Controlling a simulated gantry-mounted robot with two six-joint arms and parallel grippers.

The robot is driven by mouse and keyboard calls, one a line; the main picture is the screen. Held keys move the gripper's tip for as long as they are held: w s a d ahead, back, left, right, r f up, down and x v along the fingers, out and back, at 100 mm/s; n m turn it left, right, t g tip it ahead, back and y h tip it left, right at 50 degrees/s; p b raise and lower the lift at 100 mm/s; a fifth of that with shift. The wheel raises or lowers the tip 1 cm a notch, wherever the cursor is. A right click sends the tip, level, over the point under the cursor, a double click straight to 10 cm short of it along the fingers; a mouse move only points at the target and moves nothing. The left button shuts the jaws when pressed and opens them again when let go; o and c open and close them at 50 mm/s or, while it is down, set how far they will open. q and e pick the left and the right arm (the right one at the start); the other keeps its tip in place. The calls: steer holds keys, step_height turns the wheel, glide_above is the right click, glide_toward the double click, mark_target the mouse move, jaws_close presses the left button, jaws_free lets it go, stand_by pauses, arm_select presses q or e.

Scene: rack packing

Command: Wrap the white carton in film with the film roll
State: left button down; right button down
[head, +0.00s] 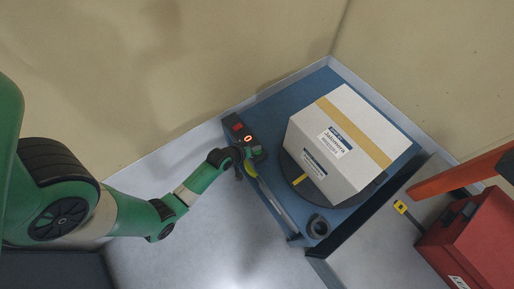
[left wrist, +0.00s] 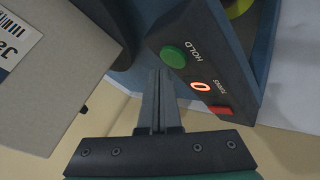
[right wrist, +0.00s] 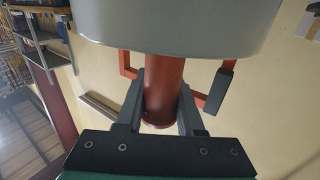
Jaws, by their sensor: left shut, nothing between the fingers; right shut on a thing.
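The white carton (head: 345,145), with a tan tape strip and printed labels, sits on a dark round turntable (head: 293,172) on a blue base; its corner shows in the left wrist view (left wrist: 50,85). My left gripper (head: 244,166) is shut and empty at the control box (head: 236,128). In the left wrist view its fingertips (left wrist: 160,76) are close to the green HOLD button (left wrist: 173,56); contact is unclear. The TURNS display (left wrist: 201,87) reads 0. In the right wrist view, my right gripper (right wrist: 160,105) is shut on the red-brown core of the film roll (right wrist: 165,25). The head view does not show it.
A dark ring-shaped roll (head: 318,227) lies at the base's front edge. The grey surface (head: 215,235) left of the base is clear.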

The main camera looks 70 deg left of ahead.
mark_target(256, 153)
stand_by(0.6)
